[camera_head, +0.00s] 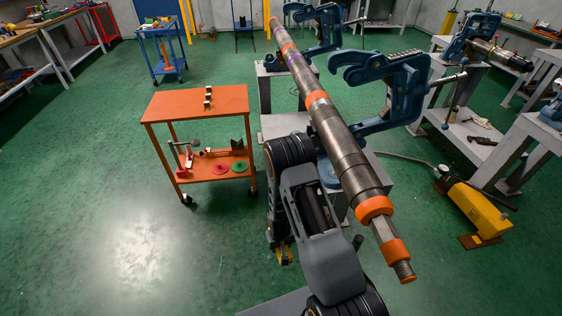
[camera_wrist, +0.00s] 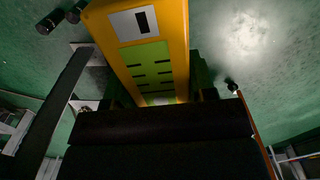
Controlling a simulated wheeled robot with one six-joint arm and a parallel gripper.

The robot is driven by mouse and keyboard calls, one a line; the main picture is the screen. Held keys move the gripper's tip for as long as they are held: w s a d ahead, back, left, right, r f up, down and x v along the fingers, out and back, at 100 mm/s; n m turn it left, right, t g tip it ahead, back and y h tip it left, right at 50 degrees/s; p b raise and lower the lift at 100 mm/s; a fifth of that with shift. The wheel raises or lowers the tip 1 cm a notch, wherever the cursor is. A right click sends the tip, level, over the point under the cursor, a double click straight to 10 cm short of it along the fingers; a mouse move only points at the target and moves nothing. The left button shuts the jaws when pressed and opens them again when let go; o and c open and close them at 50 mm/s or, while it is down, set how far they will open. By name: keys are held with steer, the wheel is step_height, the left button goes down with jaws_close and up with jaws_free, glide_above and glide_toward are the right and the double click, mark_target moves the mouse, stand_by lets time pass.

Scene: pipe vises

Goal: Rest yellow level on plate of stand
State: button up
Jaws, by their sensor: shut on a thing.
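The yellow level (camera_wrist: 180,25) fills the upper middle of the wrist view. It is a yellow body with a lime-green panel and a white label. My gripper (camera_wrist: 155,88) is shut on it, and its dark fingers flank the level's sides. In the head view my gripper is mostly hidden behind my arm, and a small yellow part of the level (camera_head: 284,256) shows below it, off the floor. A grey stand (camera_head: 287,124) with a flat plate is behind the long pipe. Another grey stand (camera_head: 470,130) is on the right. I cannot tell which plate is meant.
A long pipe (camera_head: 345,145) with orange bands lies in blue vises (camera_head: 400,85) and runs over my arm. An orange cart (camera_head: 195,103) stands at the left. A yellow floor unit (camera_head: 478,212) with a hose is at the right. The green floor at front left is clear.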

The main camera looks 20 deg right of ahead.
steer(key=w+d+r, duration=0.2)
steer(key=d+r, duration=0.1)
steer(key=r, duration=0.4)
steer(key=w+d+r+m, duration=0.1)
steer(key=w+d+r, duration=0.1)
steer(key=r, duration=0.5)
steer(key=w+d+r+m, duration=0.1)
steer(key=w+d+r, duration=0.1)
steer(key=d+r, duration=0.2)
step_height(320, 180, up, 4)
steer(key=shift+d+f, duration=0.15)
